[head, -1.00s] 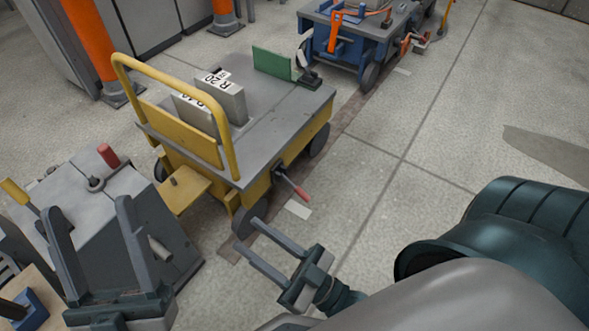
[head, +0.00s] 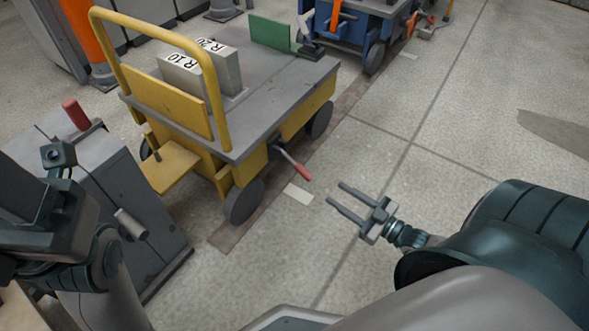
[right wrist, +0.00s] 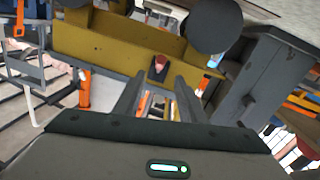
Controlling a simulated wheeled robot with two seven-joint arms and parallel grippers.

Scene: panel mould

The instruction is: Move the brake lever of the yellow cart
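The yellow cart (head: 286,126) stands on the floor left of centre in the head view. Its brake lever (head: 294,165) is a thin rod with a red grip, sticking out low on the side facing me. My right gripper (head: 343,195) is open and empty, apart from the lever, to its right and nearer me. In the right wrist view the yellow side panel (right wrist: 120,55) and the red lever end (right wrist: 160,63) show beyond the open fingers (right wrist: 158,90). My left arm is at the left edge of the head view, and its fingers are not visible.
A grey cabinet (head: 150,225) with a red handle stands left of the cart, near my left arm. A blue cart (head: 350,25) stands behind. Grey blocks (head: 212,68) and a green plate (head: 269,32) are on the deck. The floor to the right is clear.

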